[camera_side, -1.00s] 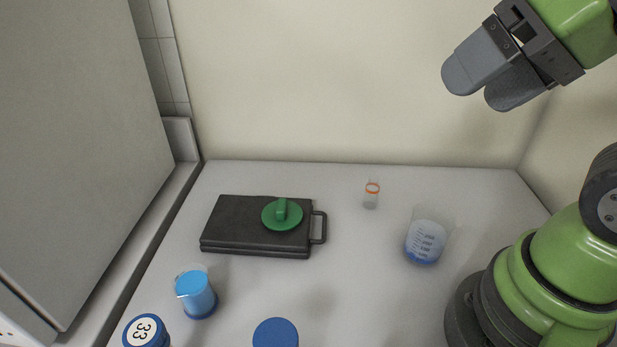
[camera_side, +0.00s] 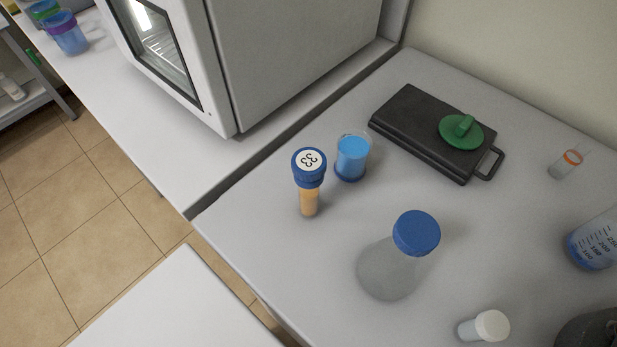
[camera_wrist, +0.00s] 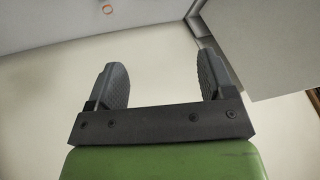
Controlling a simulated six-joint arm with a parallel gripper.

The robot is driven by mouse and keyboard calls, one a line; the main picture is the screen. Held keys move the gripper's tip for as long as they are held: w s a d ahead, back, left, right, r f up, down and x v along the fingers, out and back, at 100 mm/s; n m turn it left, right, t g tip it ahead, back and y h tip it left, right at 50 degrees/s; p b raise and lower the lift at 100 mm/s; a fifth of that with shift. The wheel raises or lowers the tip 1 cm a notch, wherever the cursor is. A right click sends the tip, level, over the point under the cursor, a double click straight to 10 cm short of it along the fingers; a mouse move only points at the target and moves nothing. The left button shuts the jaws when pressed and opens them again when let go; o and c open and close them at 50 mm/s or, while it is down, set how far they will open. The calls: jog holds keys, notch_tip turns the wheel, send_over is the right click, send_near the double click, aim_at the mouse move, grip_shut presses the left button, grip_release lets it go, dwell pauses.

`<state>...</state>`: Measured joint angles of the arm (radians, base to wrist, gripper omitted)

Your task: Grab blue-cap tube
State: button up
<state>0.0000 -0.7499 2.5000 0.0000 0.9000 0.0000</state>
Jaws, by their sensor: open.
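The blue-cap tube (camera_side: 309,182) stands upright on the bench in the side view, left of the middle. Its blue cap has a white top marked 33, and its narrow body is orange-tan. My gripper (camera_wrist: 160,82) shows in the wrist view with its two grey fingers wide apart and nothing between them. The gripper is out of the side view now, and the tube does not show in the wrist view, so I cannot tell the distance between them.
A blue beaker (camera_side: 352,158) stands close beside the tube. A clear bottle with a blue cap (camera_side: 416,233) stands to its right. A black case (camera_side: 415,125) carries a green disc (camera_side: 461,132). A white-capped vial (camera_side: 492,326), an orange-ringed vial (camera_side: 566,163) and a graduated beaker (camera_side: 597,243) stand farther right.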

jog(key=shift+w, duration=0.1)
jog(key=shift+c, duration=0.2)
jog(key=w+a+n+g, duration=0.2)
jog(key=w+a+n, duration=0.1)
jog(key=w+a, duration=0.3)
jog(key=n+g, duration=0.1)
jog(key=n, duration=0.6)
send_near(311, 163)
jog(key=w, duration=0.1)
jog(key=x, duration=0.4)
jog(key=shift+s+f, duration=0.2)
jog(key=shift+f, duration=0.1)
jog(key=x, duration=0.6)
jog(key=shift+s, duration=0.15)
jog(key=shift+n+y, duration=0.3)
jog(key=c, duration=1)
